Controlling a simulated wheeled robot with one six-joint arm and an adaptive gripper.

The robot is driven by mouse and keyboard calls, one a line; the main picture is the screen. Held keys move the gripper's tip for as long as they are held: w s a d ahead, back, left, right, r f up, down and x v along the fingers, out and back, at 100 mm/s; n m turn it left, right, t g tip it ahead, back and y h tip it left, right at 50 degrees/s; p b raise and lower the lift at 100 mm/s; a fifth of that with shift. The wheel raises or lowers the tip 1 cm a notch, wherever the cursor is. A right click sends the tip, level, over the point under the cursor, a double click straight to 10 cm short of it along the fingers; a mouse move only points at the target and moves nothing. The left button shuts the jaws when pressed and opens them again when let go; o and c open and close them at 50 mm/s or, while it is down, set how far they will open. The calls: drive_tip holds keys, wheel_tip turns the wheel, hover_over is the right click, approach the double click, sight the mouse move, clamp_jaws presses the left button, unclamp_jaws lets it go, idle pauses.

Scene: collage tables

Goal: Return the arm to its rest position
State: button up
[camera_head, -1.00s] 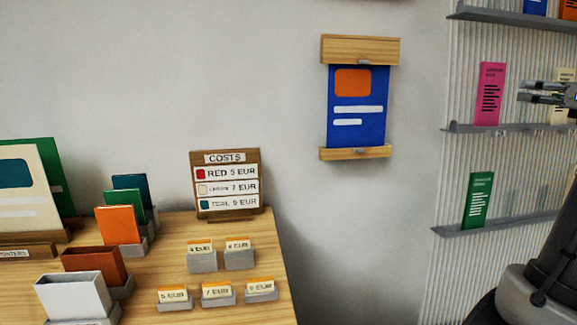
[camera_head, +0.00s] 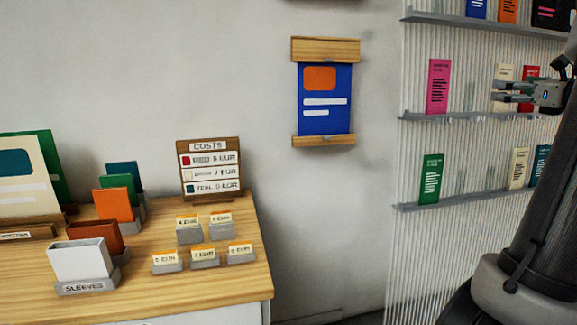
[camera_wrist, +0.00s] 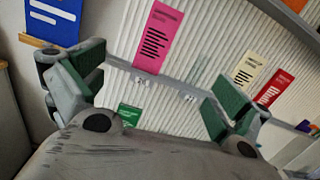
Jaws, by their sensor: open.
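My gripper (camera_head: 512,91) shows at the right edge of the head view, in front of the shelf wall, with its fingers pointing left. In the wrist view my gripper (camera_wrist: 158,88) has its two green-padded fingers spread apart with nothing between them. Behind the gap, a pink leaflet (camera_wrist: 157,38) stands on a shelf. My dark arm rises at the right of the head view and hides part of the lower shelves.
A wooden table (camera_head: 225,285) at left holds a costs sign (camera_head: 210,170), price cards, coloured sleeves and posters. A blue poster (camera_head: 325,117) hangs on the wall. Grey shelves (camera_head: 430,117) with leaflets (camera_head: 438,87) stand at right.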

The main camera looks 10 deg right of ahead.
drive_tip(key=s+a+f+n+g, duration=0.1)
drive_tip(key=s+f+n+g, duration=0.15)
drive_tip(key=f, duration=0.35)
drive_tip(key=s+a+f+n+g, duration=0.2)
drive_tip(key=s+f+n, duration=0.1)
drive_tip(key=f, duration=0.3)
drive_tip(key=s+a+f+n+g+y, duration=0.2)
drive_tip(key=s+a+f+n+g, duration=0.45)
drive_tip(key=a+n, duration=0.3)
drive_tip(key=s+a+f+n+g+h, duration=0.35)
drive_tip(key=s+a+n, duration=0.65)
drive_tip(key=a+n, duration=0.35)
drive_tip(key=a+r+n, duration=0.2)
drive_tip(key=a+n, duration=0.3)
drive_tip(key=a, duration=0.2)
drive_tip(key=shift+w+r+t, duration=0.15)
drive_tip(key=shift+r+t, duration=0.05)
drive_tip(key=shift+t, duration=0.25)
